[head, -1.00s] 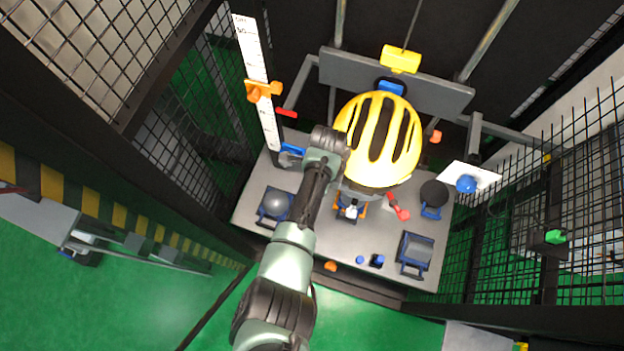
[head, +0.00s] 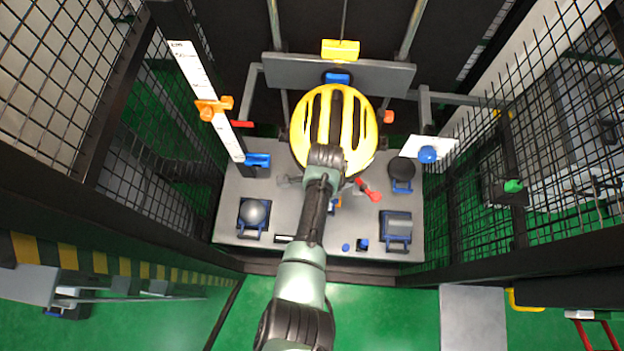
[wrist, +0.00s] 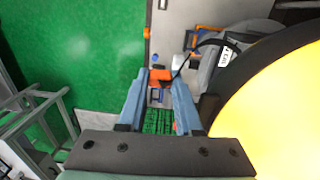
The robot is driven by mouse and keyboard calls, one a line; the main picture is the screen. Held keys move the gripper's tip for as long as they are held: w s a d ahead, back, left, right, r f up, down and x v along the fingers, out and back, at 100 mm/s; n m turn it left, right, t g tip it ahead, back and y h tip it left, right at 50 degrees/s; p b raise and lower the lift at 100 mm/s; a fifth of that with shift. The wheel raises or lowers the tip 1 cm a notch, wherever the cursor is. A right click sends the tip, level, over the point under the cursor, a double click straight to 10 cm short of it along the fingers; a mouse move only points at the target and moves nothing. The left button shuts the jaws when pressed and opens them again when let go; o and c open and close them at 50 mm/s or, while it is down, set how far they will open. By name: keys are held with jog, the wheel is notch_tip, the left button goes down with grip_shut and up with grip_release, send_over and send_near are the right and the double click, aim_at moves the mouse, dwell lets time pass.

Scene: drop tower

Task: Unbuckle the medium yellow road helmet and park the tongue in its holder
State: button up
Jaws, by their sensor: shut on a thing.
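The yellow helmet (head: 302,132) with black vents sits on its stand at the middle of the grey table, and its yellow shell (wrist: 272,112) fills the right of the wrist view. In the wrist view my gripper (wrist: 160,82) is shut on a small orange piece, apparently the buckle tongue (wrist: 160,76). A thin black strap (wrist: 205,43) curves from near it towards the helmet. In the head view my wrist covers the helmet's near edge and hides the fingertips. An orange and blue fixture (wrist: 192,40) stands beyond the fingers; I cannot tell if it is the tongue's holder.
A grey dome in a blue frame (head: 254,212) is at the table's left. A black disc (head: 402,168), a red lever (head: 369,190) and a blue-framed block (head: 396,226) are at the right. A marked white ruler (head: 205,95) and mesh fences flank the table.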

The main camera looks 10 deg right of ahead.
jog(key=shift+d+r+b, duration=1)
jog(key=shift+d+b, duration=2.3)
jog(key=shift+d, duration=5.85)
jog(key=shift+w+d+r+b, duration=2.5)
jog(key=shift+w+r+b, duration=0.55)
jog(key=shift+w+r, duration=1.1)
jog(key=w+a+n+b, duration=0.1)
jog(key=n, duration=0.9)
jog(key=w+a+r+n+b, duration=0.1)
jog(key=w+n+b, duration=0.1)
jog(key=n, duration=0.9)
jog(key=w+a+r+n+b, duration=0.1)
jog(key=w+n, duration=0.1)
jog(key=n, duration=0.8)
jog(key=shift+w+a+r+n, duration=0.2)
jog(key=shift+a+r+n, duration=0.05)
jog(key=shift+a+n, duration=0.15)
jog(key=shift+s+a+f+n+b, duration=0.15)
jog(key=shift+s+f+n+b, duration=0.1)
jog(key=shift+f+n+b, duration=0.6)
jog(key=shift+s+a+f+n+b, duration=0.1)
jog(key=shift+s+f+n+b, duration=0.3)
jog(key=shift+n, duration=0.85)
